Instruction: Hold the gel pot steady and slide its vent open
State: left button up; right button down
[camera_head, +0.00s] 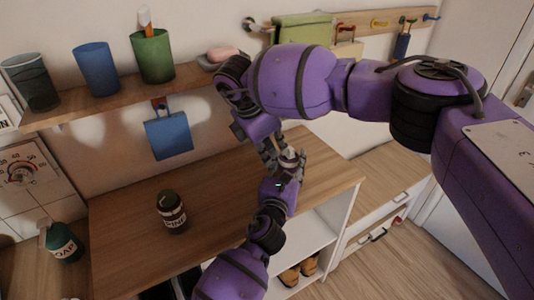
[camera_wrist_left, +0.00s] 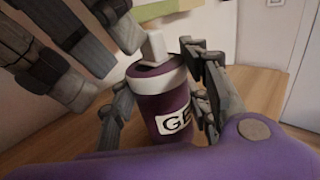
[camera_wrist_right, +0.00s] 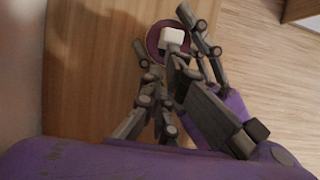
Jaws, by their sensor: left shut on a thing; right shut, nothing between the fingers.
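The gel pot is a purple jar (camera_wrist_left: 168,100) with a white collar, a white block on top and a label whose visible letters read "GE". My left gripper (camera_wrist_left: 165,112) is shut around its body, one finger on each side, and the pot looks nearly upright. My right gripper (camera_wrist_left: 110,35) is shut and empty, its fingers close beside the pot's top. In the right wrist view the white block (camera_wrist_right: 172,36) sits on the pot's round top, just beyond my right fingers (camera_wrist_right: 174,72). I cannot tell whether they touch it. In the head view the grippers largely hide the pot.
A dark labelled jar (camera_head: 171,212) stands on the wooden tabletop (camera_head: 125,245), left of my grippers. A soap bottle (camera_head: 64,243) stands at lower left. Cups, including a green one (camera_head: 152,55), stand on a shelf above. The tabletop around the dark jar is clear.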

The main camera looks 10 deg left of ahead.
jog(key=shift+w+d, duration=0.35)
jog(key=shift+d, duration=0.25)
jog(key=shift+a, duration=0.1)
jog(key=shift+s+a, duration=0.2)
jog(key=shift+a, duration=0.05)
pick_arm(q)
jog(key=o, duration=1.3)
pick_arm(e)
jog(key=s+a+r, duration=0.4)
jog(key=a+r, duration=0.2)
jog(key=r, duration=0.3)
pick_arm(q)
jog(key=shift+s, duration=0.1)
pick_arm(e)
jog(key=shift+r, duration=0.1)
